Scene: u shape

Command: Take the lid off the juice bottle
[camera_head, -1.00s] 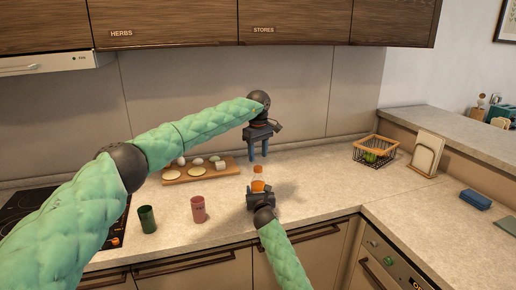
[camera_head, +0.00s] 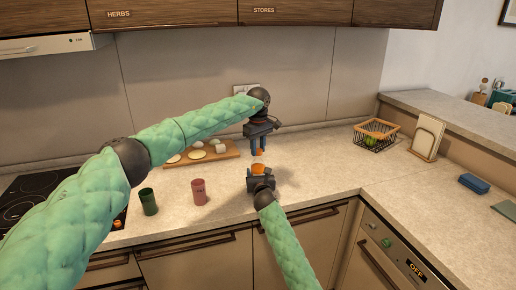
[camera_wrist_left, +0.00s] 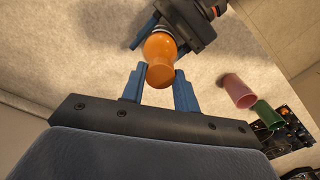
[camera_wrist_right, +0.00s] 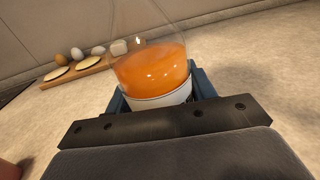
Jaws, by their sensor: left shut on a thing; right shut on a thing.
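The juice bottle (camera_head: 260,169) stands upright on the counter, clear with orange juice inside. It also shows in the right wrist view (camera_wrist_right: 152,72), with a white band low down. My right gripper (camera_head: 260,183) is shut around its lower part. My left gripper (camera_head: 258,151) points straight down from above, with its blue fingers on either side of the orange lid (camera_wrist_left: 160,75), shut on it. The lid sits at the top of the bottle. In the head view the left fingers partly hide the lid; whether it is still seated is hard to see.
A green cup (camera_head: 148,202) and a pink cup (camera_head: 198,191) stand left of the bottle. A wooden board (camera_head: 233,152) with eggs and round slices lies behind. A wire basket (camera_head: 374,137) stands to the right. The counter between bottle and basket is clear.

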